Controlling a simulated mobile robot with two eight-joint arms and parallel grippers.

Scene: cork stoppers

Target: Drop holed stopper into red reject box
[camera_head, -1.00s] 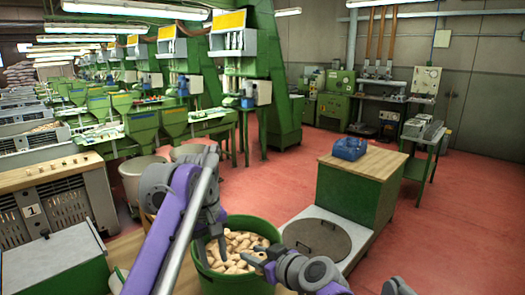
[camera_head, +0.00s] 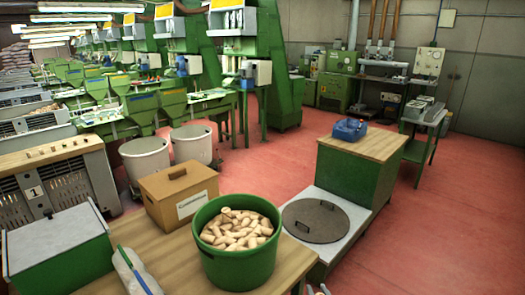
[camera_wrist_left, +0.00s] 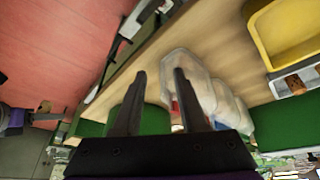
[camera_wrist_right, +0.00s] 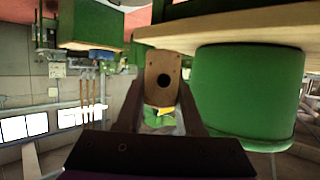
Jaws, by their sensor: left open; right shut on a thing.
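My right gripper (camera_wrist_right: 162,85) is shut on a tan cork stopper (camera_wrist_right: 163,68) with a round dark hole in its face, seen in the right wrist view. In the head view only a small tip of the right gripper (camera_head: 320,290) shows at the bottom edge, right of the green tub (camera_head: 238,262). The tub is full of corks (camera_head: 238,228). My left gripper (camera_wrist_left: 160,76) is open in the left wrist view, with a clear plastic bag (camera_wrist_left: 190,75) behind its fingers. A small red patch (camera_wrist_left: 174,105) shows behind that bag; I cannot tell whether it is the reject box.
A lidded brown box (camera_head: 180,195) stands behind the tub on the wooden table (camera_head: 170,250). A clear bag (camera_head: 135,270) lies at the table's front left. A yellow tray (camera_wrist_left: 285,35) shows in the left wrist view. Red floor (camera_head: 285,160) lies open beyond the table.

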